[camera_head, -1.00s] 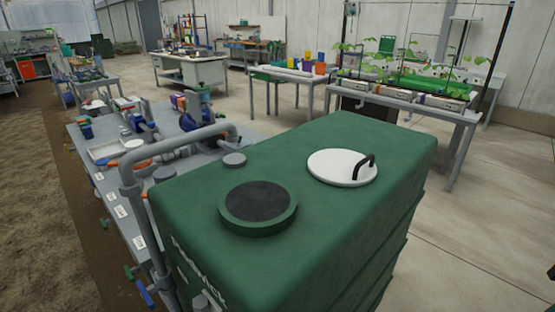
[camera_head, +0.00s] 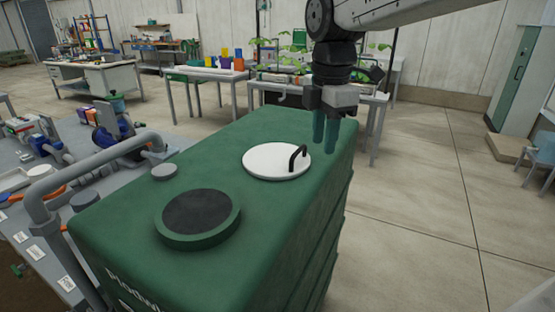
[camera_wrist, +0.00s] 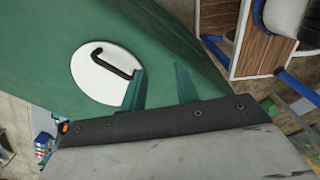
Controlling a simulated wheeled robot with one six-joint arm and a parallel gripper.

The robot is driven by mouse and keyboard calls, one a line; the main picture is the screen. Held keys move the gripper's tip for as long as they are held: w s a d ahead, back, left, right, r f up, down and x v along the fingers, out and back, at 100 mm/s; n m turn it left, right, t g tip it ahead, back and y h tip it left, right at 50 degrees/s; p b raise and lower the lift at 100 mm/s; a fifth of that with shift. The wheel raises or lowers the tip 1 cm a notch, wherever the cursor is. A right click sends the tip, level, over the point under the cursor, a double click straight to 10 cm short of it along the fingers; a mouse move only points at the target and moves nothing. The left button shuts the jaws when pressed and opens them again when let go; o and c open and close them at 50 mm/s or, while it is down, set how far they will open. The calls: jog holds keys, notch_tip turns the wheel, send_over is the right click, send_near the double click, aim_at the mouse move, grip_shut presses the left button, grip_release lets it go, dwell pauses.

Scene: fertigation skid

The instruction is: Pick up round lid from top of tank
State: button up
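The round white lid (camera_head: 265,158) with a black bent handle (camera_head: 298,158) lies flat on top of the green tank (camera_head: 200,270). The lid also shows in the wrist view (camera_wrist: 92,82), left of the fingers, with its handle (camera_wrist: 112,58) across its upper part. My gripper (camera_head: 325,148) hangs with its teal fingers down, to the right of the lid and handle, near the tank's right edge. In the wrist view the fingers of my gripper (camera_wrist: 162,80) are apart with only green tank surface between them. The gripper is open and empty.
A grey pipe (camera_head: 90,165) runs along the left. Benches with plants and coloured containers (camera_head: 225,60) stand behind.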

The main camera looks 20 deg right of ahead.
aim_at(299, 149)
jog(key=w+n, duration=0.2)
jog(key=w, duration=0.1)
jog(key=w+n, duration=0.3)
jog(key=w+a+n, duration=0.1)
jog(key=w+n, duration=0.1)
jog(key=n, duration=0.1)
jog(key=shift+w+a+f, duration=0.1)
jog(key=shift+w+f, duration=0.2)
jog(key=shift+w, duration=0.1)
notch_tip(299, 149, down, 8)
jog(key=shift+w+a+r, duration=0.1)
jog(key=shift+r, duration=0.15)
grip_shut()
